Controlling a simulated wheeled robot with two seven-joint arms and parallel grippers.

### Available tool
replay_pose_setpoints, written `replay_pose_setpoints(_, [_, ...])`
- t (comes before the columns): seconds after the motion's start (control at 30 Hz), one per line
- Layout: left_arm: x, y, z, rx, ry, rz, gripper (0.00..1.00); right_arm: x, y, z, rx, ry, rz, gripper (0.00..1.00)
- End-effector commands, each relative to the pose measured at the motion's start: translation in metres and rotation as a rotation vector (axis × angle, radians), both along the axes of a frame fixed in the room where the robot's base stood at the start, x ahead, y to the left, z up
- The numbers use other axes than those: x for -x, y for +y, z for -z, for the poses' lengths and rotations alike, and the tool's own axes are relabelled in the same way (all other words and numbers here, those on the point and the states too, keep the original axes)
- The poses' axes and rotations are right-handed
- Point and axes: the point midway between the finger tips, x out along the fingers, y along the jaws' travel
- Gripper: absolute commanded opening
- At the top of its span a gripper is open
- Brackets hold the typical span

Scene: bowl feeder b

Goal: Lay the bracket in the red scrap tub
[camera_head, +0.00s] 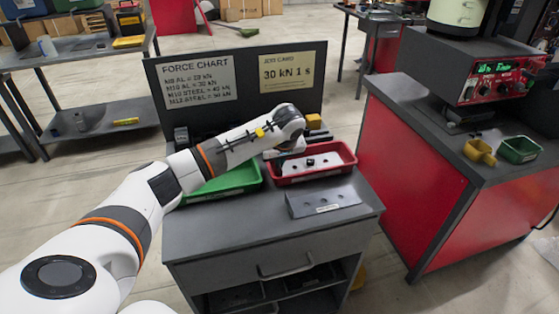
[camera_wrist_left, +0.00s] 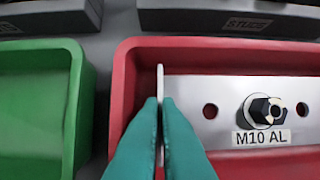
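The bracket (camera_head: 322,160) is a pale metal plate with a dark nut on a stud, in or just over the red scrap tub (camera_head: 348,151). In the left wrist view the bracket (camera_wrist_left: 225,93) shows holes and an "M10 AL" label, framed by the walls of the red tub (camera_wrist_left: 118,90). My left gripper (camera_head: 276,155) is at the tub's left end. Its teal fingertips (camera_wrist_left: 160,103) are closed on the bracket's upright left flange. I cannot tell whether the bracket touches the tub floor. My right gripper is not in view.
A green tub (camera_head: 228,182) stands left of the red one on the grey cabinet top (camera_head: 220,228). A sign board (camera_head: 240,82) rises behind. A red bench (camera_head: 430,190) with a machine stands at right.

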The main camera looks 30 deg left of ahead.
Motion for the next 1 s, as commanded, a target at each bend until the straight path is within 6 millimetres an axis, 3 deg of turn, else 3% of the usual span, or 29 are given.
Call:
replay_pose_setpoints(0.27, [0.001, 0.0, 0.008, 0.0, 0.003, 0.001, 0.0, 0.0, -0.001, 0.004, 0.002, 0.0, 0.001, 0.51])
replay_pose_setpoints(0.4, [0.001, 0.0, 0.008, -0.001, 0.006, 0.001, 0.23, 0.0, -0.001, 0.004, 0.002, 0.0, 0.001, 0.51])
replay_pose_setpoints(0.7, [0.001, 0.0, 0.006, -0.001, 0.003, 0.001, 0.25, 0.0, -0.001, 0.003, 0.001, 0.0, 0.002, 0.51])
replay_pose_setpoints(0.87, [0.0, 0.0, -0.011, 0.001, 0.001, 0.001, 0.25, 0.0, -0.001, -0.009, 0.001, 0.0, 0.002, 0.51])
replay_pose_setpoints(1.0, [0.007, -0.007, -0.033, -0.003, -0.004, 0.003, 0.25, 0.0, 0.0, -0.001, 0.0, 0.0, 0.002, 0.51])
